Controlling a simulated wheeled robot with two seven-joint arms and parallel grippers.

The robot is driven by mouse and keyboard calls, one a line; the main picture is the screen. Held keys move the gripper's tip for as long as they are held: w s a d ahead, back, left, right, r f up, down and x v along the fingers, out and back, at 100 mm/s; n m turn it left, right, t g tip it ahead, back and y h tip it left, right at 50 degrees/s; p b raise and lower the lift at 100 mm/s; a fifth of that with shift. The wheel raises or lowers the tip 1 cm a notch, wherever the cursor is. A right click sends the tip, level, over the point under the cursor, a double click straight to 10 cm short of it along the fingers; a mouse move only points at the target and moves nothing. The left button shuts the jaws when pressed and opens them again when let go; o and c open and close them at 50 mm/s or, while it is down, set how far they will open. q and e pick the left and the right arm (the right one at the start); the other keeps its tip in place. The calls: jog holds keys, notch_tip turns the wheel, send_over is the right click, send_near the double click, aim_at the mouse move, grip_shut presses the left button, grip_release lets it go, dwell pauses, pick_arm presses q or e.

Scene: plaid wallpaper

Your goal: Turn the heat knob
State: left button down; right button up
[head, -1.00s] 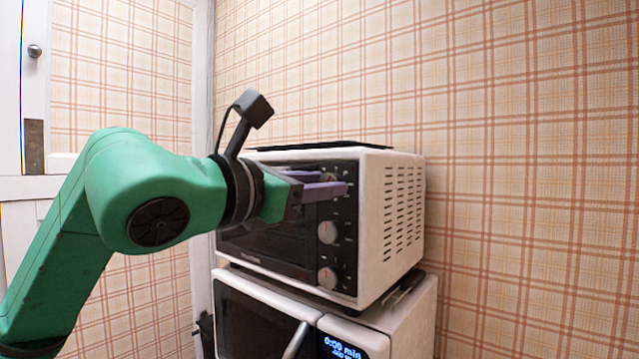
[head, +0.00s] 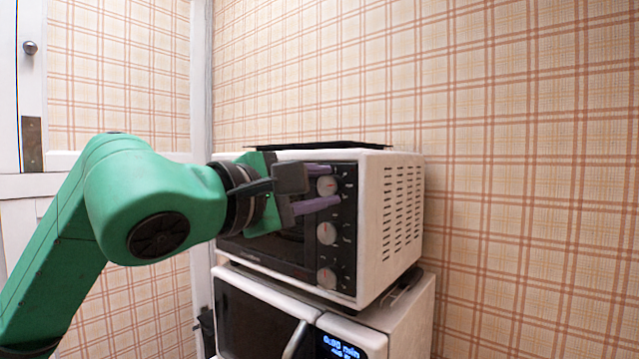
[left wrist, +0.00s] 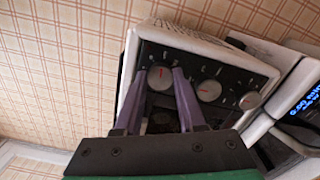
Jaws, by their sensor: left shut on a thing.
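The white toaster oven (head: 405,225) has a dark front panel with three round pale knobs in a column at its right side. They are the top knob (head: 327,187), the middle knob (head: 326,233) and the bottom knob (head: 327,277). My left gripper (head: 331,185) has its purple fingers above and below the top knob and is shut on it. In the left wrist view, the fingertips flank this top knob (left wrist: 160,79), whose red mark shows. The knob labels are too small to read, so I cannot tell which one is heat. My right gripper is not in view.
The oven stands on a white microwave (head: 375,325) with a lit blue display (head: 341,346). A dark flat thing (head: 315,146) lies on the oven's top. Plaid wall is behind and to the right. A white door (head: 20,230) stands at the left.

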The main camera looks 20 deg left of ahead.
pick_arm(q)
jog(key=shift+m, duration=0.8)
jog(key=c, duration=0.8)
grip_release()
jog(key=shift+o, duration=0.2)
jog(key=b+v, duration=0.4)
jog(key=v, duration=1)
jog(key=shift+s, duration=0.3)
